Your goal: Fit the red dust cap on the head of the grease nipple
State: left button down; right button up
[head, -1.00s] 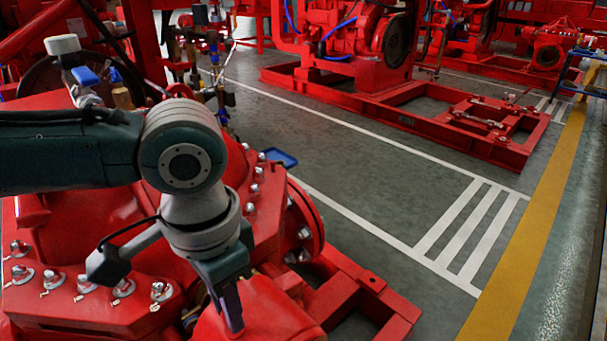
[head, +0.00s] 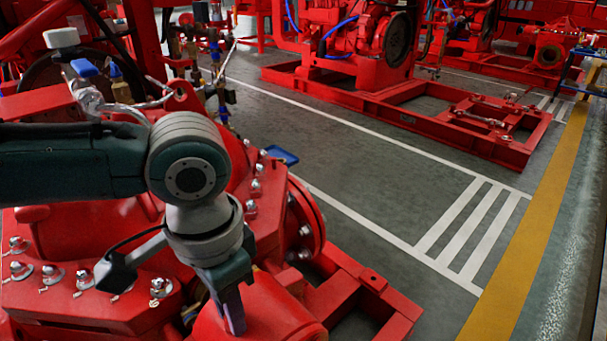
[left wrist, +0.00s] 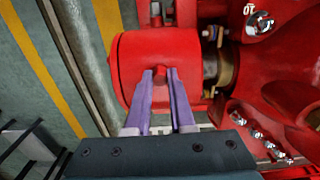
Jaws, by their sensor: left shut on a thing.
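My left gripper (left wrist: 160,72) points down over the red cylindrical housing (left wrist: 128,65) in the left wrist view. Its two purple-grey fingers are shut on a small red piece (left wrist: 160,75), seemingly the red dust cap, which barely stands out from the red housing behind it. In the head view the left gripper (head: 236,330) is low in the middle, in front of the red housing (head: 270,310), and its fingers hide the cap. I cannot make out the grease nipple for certain. I cannot tell whether the cap touches anything. My right gripper is in neither view.
A bolted red pump casing (head: 90,290) lies left of the housing. A red flange (head: 308,225) and red base frame (head: 375,300) are to the right. A small blue tray (head: 281,156) lies behind. The grey floor (head: 380,190) with white lines is open to the right.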

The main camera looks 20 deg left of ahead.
pick_arm(q)
jog(key=c, duration=0.7)
grip_release()
notch_tip(320, 180, up, 10)
jog(key=p, duration=0.4)
